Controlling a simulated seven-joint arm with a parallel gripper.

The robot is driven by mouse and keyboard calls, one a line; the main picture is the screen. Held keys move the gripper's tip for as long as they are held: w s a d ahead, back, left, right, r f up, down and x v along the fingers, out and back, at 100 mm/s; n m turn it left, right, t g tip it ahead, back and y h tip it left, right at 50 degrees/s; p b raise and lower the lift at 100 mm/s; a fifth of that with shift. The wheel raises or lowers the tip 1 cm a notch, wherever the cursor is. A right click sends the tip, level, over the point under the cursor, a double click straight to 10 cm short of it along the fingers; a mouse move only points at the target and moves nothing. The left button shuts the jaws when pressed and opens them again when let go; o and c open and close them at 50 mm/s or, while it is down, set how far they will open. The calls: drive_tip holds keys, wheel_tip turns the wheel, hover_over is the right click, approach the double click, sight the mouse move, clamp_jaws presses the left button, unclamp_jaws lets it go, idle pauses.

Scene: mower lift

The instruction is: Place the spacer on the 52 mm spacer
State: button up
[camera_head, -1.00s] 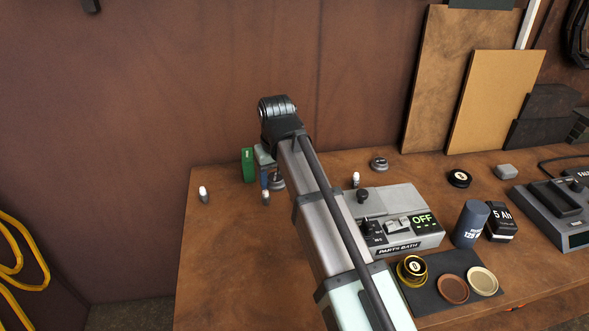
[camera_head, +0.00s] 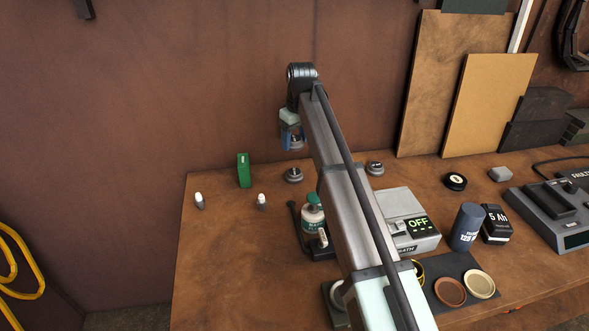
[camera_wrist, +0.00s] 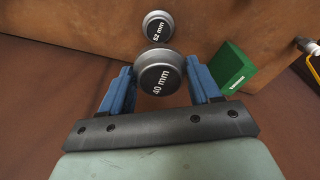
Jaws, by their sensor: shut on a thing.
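My gripper (camera_head: 292,143) is shut on the 40 mm spacer (camera_wrist: 158,75), a dark-topped grey disc between the blue fingers in the wrist view. It is held in the air above the bench. The 52 mm spacer (camera_wrist: 157,26) shows beyond it in the wrist view, apart from it and resting on the bench. In the head view it appears to be the grey disc (camera_head: 293,176) just below my gripper. The held spacer is small and partly hidden by the fingers in the head view.
A green block (camera_head: 243,170) stands left of the disc, with two white-capped small items (camera_head: 199,201) in front. Another grey disc (camera_head: 375,168) lies to the right. A green-and-white bottle (camera_head: 312,214) and the parts bath (camera_head: 408,207) stand nearer. A wall rises behind.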

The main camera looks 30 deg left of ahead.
sight(294, 171)
drive_tip(key=shift+f, duration=4.75)
drive_tip(key=shift+f, duration=0.1)
drive_tip(key=o, duration=1.2)
drive_tip(key=r, duration=0.4)
drive_tip(key=d+r, duration=0.1)
drive_tip(key=r, duration=0.7)
drive_tip(key=shift+s+d, duration=0.2)
drive_tip(key=shift+s, duration=0.05)
drive_tip(key=shift+d, duration=0.1)
